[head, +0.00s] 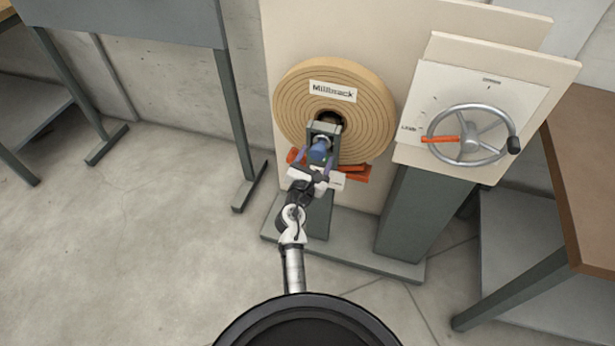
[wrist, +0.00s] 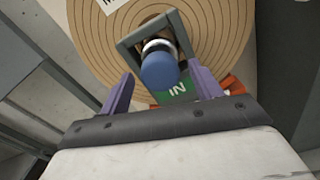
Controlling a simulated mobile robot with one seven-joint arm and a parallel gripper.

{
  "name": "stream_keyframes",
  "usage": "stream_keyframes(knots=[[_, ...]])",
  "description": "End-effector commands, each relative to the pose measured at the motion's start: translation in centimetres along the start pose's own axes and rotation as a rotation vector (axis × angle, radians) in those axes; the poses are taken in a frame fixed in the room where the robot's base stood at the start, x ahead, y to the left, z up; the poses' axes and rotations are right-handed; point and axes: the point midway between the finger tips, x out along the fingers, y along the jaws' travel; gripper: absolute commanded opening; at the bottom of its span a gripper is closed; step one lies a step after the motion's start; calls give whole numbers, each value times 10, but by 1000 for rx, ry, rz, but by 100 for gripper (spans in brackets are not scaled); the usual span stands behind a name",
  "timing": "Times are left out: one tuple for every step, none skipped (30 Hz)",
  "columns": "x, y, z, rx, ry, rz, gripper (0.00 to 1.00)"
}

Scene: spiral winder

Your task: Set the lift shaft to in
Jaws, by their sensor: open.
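The lift shaft shows as a blue knob (wrist: 160,71) on a short silver shaft inside a square grey frame (wrist: 133,53), in front of the spiral roll. A green plate (wrist: 178,91) reading "IN" shows just below the knob in the wrist view. In the head view the blue knob (head: 318,154) is small and partly covered by my gripper (head: 320,158). My gripper is open, with one purple finger on each side of the knob and a gap visible on both sides in the wrist view. Any other label on the shaft is hidden.
The tan spiral roll (head: 365,100) labelled "Millbrack" is mounted on a pale panel (head: 390,30). An orange part (head: 352,173) lies below it. A handwheel (head: 495,128) with an orange pointer is at right. Tables stand at both sides; the floor at left is clear.

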Motion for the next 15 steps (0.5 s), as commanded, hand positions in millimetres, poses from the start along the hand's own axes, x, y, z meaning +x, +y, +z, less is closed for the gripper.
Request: stream_keyframes(knots=[[-14,0,-2,0,3,1,64],[-21,0,-3,0,2,2,64],[-30,0,-3,0,2,2,64],[-36,0,-2,0,2,2,64],[-42,0,-2,0,2,2,64],[-50,0,-3,0,2,1,64],[-55,0,-2,1,2,1,64],[-60,0,-2,1,2,2,64],[-66,0,-2,0,2,2,64],[-70,0,-2,0,1,2,64],[-74,0,-2,0,1,2,64],[-78,0,-2,0,1,1,64],[-81,0,-1,1,1,1,64],[-83,0,-1,1,0,0,64],[-85,0,0,1,0,0,64]])
